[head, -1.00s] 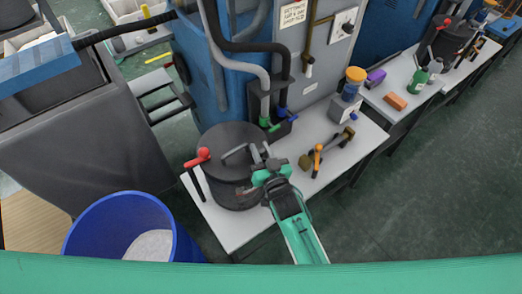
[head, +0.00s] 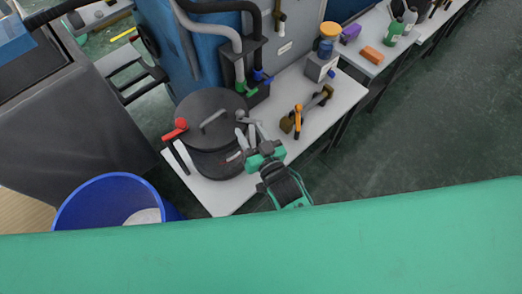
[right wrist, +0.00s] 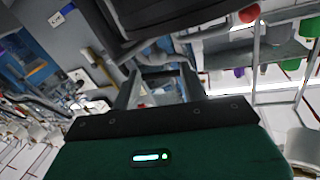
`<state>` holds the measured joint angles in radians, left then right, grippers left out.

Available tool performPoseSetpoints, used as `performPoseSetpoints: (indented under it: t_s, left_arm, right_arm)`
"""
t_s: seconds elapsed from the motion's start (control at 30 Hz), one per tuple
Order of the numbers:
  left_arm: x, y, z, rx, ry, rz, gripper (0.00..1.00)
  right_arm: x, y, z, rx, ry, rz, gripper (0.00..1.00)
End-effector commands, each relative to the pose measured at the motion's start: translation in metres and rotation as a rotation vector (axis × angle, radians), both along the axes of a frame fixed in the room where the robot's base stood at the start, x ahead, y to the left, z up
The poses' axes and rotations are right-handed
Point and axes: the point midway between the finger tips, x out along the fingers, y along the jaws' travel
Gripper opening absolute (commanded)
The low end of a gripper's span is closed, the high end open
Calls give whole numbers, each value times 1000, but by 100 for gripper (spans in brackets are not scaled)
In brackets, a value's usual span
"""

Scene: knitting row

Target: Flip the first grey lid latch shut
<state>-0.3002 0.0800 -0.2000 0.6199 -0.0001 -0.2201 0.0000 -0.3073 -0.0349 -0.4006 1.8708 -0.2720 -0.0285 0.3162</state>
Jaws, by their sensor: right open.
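A dark round pot (head: 211,165) with a flat lid and a grey lid handle (head: 213,118) stands on the white table. A red-handled latch (head: 175,130) sticks out at the pot's left side. My right gripper (head: 246,134) is open at the pot's right rim, its fingers pointing towards the lid. Small grey parts there, where the grey latch seems to be, blend with my fingers, so I cannot tell contact. In the right wrist view, the two fingers (right wrist: 160,78) stand apart below the dark pot (right wrist: 165,15). My left gripper is out of view.
Pipes with a green and a blue valve (head: 262,77) stand behind the pot. An orange-handled tool (head: 298,120) and a jar with an orange lid (head: 328,38) are to the right on the table (head: 228,196). A blue bin (head: 85,205) stands at left.

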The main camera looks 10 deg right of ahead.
Motion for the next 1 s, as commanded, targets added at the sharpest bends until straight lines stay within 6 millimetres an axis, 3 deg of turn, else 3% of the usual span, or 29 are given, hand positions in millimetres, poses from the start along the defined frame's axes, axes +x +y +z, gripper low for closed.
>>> performPoseSetpoints:
  t_s: [0.2,0.4,1.0]
  left_arm:
    - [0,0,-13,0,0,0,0]
    - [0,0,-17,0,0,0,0]
    - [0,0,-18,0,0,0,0]
  right_arm:
    - [-38,-15,-2,-1,1,0,44]
    - [-57,-22,-1,0,1,0,44]
    - [-62,-24,0,-1,0,0,44]
